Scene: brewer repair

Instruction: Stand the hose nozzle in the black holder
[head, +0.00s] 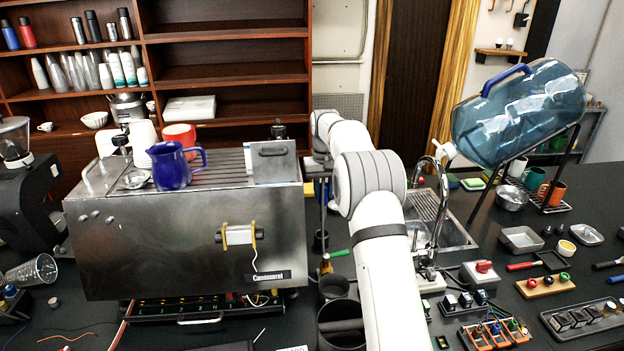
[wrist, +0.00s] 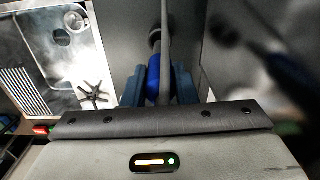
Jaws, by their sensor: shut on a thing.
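In the wrist view my gripper (wrist: 160,88) is shut, its two blue-grey fingers on either side of a blue part that looks like the hose nozzle (wrist: 153,80). A grey hose or stem runs up the picture from it. In the head view my wrist (head: 318,163) hangs between the steel espresso machine and my white arm; the fingertips and nozzle are not clear there. Two dark open cylinders, an upper one (head: 333,286) and a larger lower one (head: 341,325), stand on the counter below. I cannot tell which is the black holder.
The espresso machine (head: 180,240) stands close on the left, with a blue jug (head: 172,166) on top. The sink (head: 448,235) and tap (head: 437,200) are on the right, under a large water bottle (head: 520,112). Trays and small parts crowd the right counter.

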